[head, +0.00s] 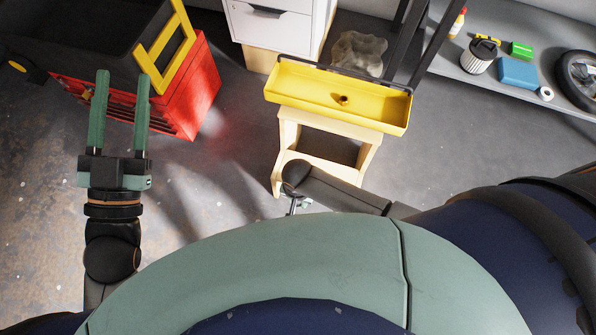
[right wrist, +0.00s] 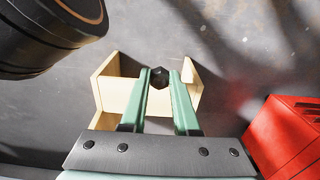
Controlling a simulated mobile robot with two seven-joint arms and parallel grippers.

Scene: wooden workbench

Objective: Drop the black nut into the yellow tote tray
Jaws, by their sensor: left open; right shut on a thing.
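The yellow tote tray (head: 290,88) sits on a light wooden step stool in the head view. A small brownish object (head: 342,99) lies in it. My right gripper (right wrist: 161,76) is shut on the black nut (right wrist: 159,78), which shows between its fingertips in the right wrist view. My left gripper (head: 123,78) is open and empty at the left, away from the tray.
The wooden stool (head: 345,126) also shows beneath the right gripper in the right wrist view (right wrist: 120,92). A white drawer cabinet (head: 270,27) is behind, and a grey shelf (head: 455,65) with several items is at the right.

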